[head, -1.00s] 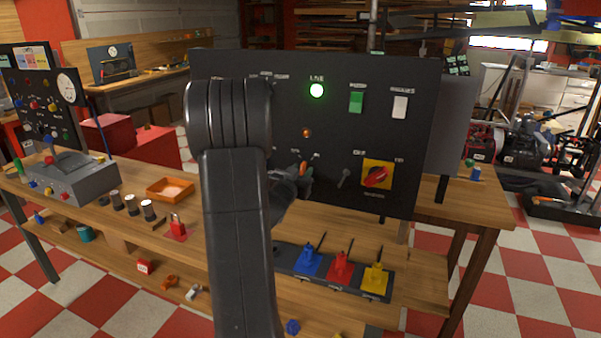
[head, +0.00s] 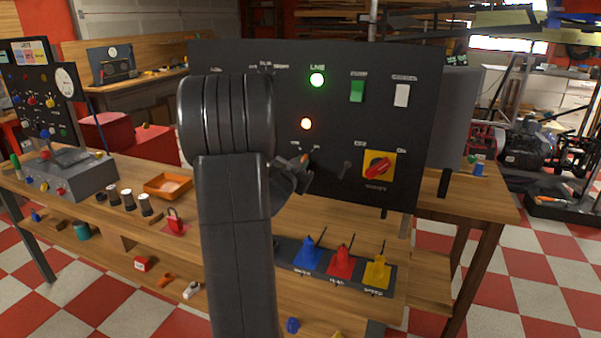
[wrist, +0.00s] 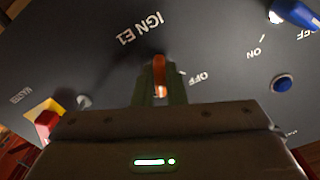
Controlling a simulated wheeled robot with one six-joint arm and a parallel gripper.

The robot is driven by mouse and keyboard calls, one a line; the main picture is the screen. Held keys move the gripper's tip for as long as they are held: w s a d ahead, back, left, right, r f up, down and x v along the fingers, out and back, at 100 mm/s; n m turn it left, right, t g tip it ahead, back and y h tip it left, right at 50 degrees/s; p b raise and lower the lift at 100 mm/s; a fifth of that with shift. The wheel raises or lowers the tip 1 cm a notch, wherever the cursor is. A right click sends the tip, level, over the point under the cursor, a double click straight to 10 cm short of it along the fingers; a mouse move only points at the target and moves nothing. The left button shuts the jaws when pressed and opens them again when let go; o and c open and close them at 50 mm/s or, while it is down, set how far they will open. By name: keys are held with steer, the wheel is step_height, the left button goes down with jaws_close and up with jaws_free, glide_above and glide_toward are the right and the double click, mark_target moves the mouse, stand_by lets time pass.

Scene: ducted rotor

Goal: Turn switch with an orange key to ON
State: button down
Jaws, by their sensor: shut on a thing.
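The switch with the orange key (wrist: 160,72) is on the black panel, by the IGN E1 lettering in the wrist view. My gripper (wrist: 160,92) is shut on the orange key, with a finger on each side of it. In the head view my gripper (head: 297,175) is at the panel face, and a bit of the orange key shows at its tip. My arm hides part of the panel there. An OFF label shows beside the key in the wrist view. Above the key in the head view, a small orange lamp (head: 306,123) glows brightly.
A red rotary switch on a yellow plate (head: 379,165) is right of my gripper. A green lamp (head: 317,80) is lit above. Blue, red and yellow levers (head: 341,261) stand below the panel. An orange tray (head: 168,187) lies left on the bench.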

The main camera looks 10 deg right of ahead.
steer(key=shift+f+m+b, duration=0.1)
steer(key=shift+m+b, duration=1.15)
steer(key=shift+m, duration=0.35)
steer(key=c, duration=1.5)
jaws_free()
steer(key=shift+s+a, duration=0.1)
steer(key=v, duration=1.3)
steer(key=shift+s+a+b, duration=0.2)
steer(key=shift+s+b, duration=0.05)
steer(key=shift+b, duration=0.05)
steer(key=shift+w+d, duration=0.1)
steer(key=x, duration=1.3)
steer(key=shift+w+d, duration=0.2)
steer(key=shift+w, duration=0.05)
